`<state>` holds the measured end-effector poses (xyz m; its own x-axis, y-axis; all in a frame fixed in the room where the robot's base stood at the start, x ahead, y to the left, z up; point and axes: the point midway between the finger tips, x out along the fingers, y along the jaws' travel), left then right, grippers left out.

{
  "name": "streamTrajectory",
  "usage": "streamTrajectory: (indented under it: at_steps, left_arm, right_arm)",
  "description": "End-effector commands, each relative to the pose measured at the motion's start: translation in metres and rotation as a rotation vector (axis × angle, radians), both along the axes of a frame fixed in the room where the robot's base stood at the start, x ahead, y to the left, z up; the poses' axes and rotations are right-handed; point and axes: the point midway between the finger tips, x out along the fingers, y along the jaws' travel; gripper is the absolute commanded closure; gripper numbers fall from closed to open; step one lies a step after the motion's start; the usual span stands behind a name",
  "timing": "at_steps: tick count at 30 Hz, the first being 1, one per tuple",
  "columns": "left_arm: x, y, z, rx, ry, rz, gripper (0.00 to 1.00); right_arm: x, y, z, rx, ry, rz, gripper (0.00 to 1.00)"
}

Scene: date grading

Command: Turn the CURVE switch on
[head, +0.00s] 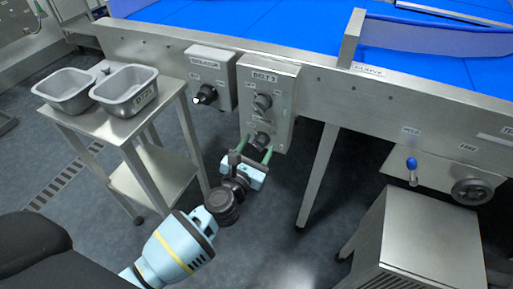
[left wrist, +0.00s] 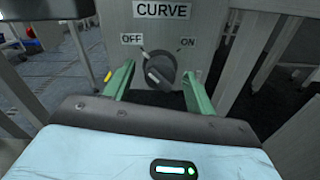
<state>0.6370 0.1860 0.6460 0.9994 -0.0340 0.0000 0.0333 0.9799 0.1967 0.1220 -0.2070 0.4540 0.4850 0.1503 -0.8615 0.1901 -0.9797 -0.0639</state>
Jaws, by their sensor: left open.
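The CURVE switch is a dark rotary knob (left wrist: 158,70) under a CURVE label (left wrist: 167,11), with OFF marked at its upper left and ON at its upper right. Its ridge seems tilted toward OFF. My right gripper is not in view.
A second knob (head: 262,102) sits above on the same box. An isolator box (head: 211,67) with a black knob is to its left. A steel stand (head: 128,122) holds two metal bins at left. A blue conveyor (head: 250,20) runs behind; a steel cabinet (head: 430,215) stands right.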

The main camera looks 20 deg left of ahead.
Motion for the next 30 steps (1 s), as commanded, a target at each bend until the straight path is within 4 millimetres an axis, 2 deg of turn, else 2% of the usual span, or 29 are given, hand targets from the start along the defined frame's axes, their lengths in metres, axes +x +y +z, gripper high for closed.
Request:
streamTrajectory:
  at_steps: [5, 15, 23, 30]
  left_arm:
    - [0.0, 0.0, 0.0, 0.0, 0.0, 0.0, 0.46]
    - [0.0, 0.0, 0.0, 0.0, 0.0, 0.0, 0.89]
    - [-0.001, 0.0, 0.0, 0.027, 0.0, 0.0, 0.89]
    - [-0.001, 0.0, 0.001, 0.147, -0.003, -0.001, 0.89]
  right_arm:
    - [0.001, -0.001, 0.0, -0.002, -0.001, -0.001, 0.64]
    - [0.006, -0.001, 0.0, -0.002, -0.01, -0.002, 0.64]
    - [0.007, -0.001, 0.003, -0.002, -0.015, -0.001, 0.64]
    - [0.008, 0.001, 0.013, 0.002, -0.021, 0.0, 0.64]
